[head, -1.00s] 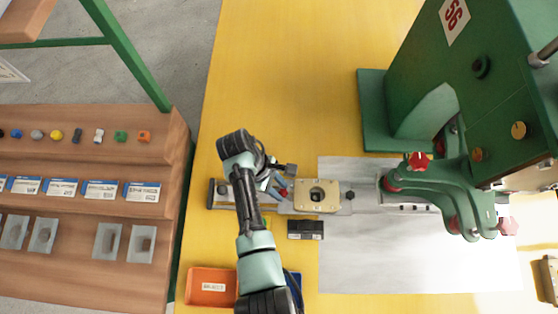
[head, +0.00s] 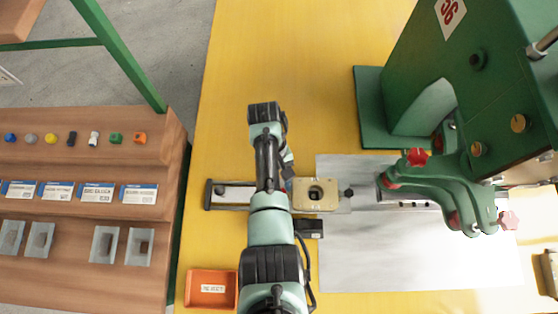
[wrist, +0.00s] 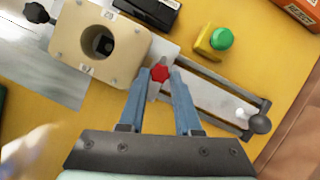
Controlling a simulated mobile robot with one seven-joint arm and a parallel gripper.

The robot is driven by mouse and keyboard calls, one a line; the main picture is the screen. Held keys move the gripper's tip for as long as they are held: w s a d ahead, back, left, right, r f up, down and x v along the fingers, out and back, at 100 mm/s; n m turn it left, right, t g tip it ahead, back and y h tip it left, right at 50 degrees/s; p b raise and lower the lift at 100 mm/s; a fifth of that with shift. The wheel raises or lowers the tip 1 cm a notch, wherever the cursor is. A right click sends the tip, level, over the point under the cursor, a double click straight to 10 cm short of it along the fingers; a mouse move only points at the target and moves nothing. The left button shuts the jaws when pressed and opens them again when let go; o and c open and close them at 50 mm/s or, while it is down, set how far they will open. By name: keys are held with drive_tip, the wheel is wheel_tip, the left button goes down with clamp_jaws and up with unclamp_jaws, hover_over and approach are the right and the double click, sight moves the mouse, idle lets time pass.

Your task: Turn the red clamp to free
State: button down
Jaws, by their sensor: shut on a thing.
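The red clamp (wrist: 159,73) shows in the wrist view as a small red knob beside the beige block (wrist: 101,42) with a round hole. My gripper (wrist: 160,78) has its two blue fingers on either side of the red clamp and is shut on it. In the head view the beige block (head: 302,204) sits on the metal rail fixture (head: 232,195). My arm hides the red clamp there, and only a little of the blue fingers shows.
A green button on a yellow base (wrist: 213,40) and a black box (head: 309,229) stand near the fixture. An orange bin (head: 210,288) is at the front left. A large green machine (head: 420,90) stands to the right. The yellow table behind is clear.

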drive_tip(key=shift+m+y, duration=0.4)
drive_tip(key=shift+m, duration=0.7)
drive_tip(key=shift+d, duration=0.1)
drive_tip(key=c, duration=0.6)
unclamp_jaws()
